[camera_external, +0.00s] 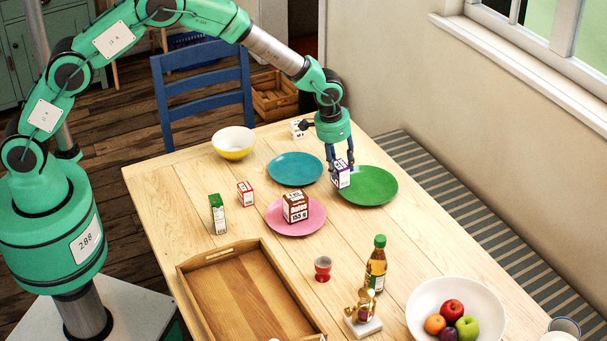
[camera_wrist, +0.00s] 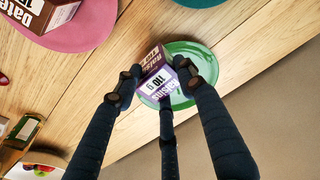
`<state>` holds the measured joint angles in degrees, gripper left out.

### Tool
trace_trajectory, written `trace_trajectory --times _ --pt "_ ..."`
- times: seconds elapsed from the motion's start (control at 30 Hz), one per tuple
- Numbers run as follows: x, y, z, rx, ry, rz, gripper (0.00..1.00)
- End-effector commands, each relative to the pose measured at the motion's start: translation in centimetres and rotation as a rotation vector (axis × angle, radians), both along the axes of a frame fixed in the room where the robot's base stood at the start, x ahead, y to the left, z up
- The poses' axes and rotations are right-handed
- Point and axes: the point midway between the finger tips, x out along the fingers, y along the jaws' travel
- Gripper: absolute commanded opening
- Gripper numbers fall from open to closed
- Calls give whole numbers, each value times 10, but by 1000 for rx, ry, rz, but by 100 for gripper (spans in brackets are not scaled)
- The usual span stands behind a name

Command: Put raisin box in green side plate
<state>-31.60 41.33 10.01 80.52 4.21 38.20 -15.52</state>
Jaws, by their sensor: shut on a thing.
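The raisin box (camera_external: 341,174) is small, purple and white. My gripper (camera_external: 341,166) is shut on it and holds it upright at the left edge of the green side plate (camera_external: 375,188). In the wrist view the raisin box (camera_wrist: 158,80) sits between my fingers (camera_wrist: 158,78), tilted in the picture, with the green plate (camera_wrist: 207,64) behind it. I cannot tell whether the box touches the plate or hangs just above it. The rest of the green plate is bare.
A teal plate (camera_external: 294,170) lies empty to the left. A pink plate (camera_external: 279,222) bears a brown dates box (camera_external: 295,207).

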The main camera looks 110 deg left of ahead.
Motion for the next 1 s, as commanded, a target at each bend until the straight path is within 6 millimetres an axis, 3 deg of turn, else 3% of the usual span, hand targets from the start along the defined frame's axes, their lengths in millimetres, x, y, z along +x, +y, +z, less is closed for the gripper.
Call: trace_trajectory --times 0.5,1.0 --pt "53 32 -6 0 0 0 0" --pt "56 34 -8 0 0 0 0"
